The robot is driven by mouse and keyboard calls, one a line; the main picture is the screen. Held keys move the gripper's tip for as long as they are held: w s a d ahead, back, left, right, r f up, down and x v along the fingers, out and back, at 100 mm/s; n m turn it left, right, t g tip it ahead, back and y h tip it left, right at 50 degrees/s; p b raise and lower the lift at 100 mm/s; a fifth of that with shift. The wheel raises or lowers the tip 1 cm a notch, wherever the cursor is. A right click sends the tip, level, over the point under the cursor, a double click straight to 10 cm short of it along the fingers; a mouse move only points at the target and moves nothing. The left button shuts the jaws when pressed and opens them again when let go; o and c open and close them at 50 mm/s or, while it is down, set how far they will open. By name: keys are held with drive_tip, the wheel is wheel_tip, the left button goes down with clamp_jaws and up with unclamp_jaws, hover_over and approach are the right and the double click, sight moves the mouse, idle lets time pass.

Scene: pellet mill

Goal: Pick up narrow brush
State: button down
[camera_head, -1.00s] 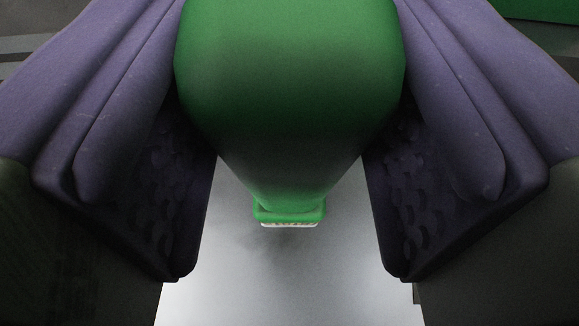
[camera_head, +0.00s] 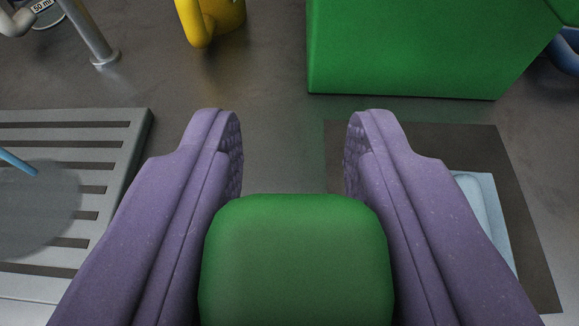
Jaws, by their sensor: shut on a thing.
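The narrow brush (camera_head: 296,265) is a green, rounded body at the bottom centre of the head camera view. It lies between the two purple fingers of my gripper (camera_head: 294,135), which is shut on it. Only the top of the green body shows; its lower part and bristles are hidden.
A large green box (camera_head: 430,50) stands ahead at the top right. A grey slatted rack (camera_head: 135,125) lies at left, and a dark mat (camera_head: 460,140) with a pale blue block (camera_head: 485,200) at right. A yellow object (camera_head: 215,22) and a metal post (camera_head: 92,35) stand at the back.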

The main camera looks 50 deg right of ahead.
drive_tip(key=s+a+p, duration=0.1)
drive_tip(key=s+p, duration=0.8)
drive_tip(key=p, duration=0.4)
drive_tip(key=shift+r, duration=0.4)
drive_tip(key=shift+a, duration=0.2)
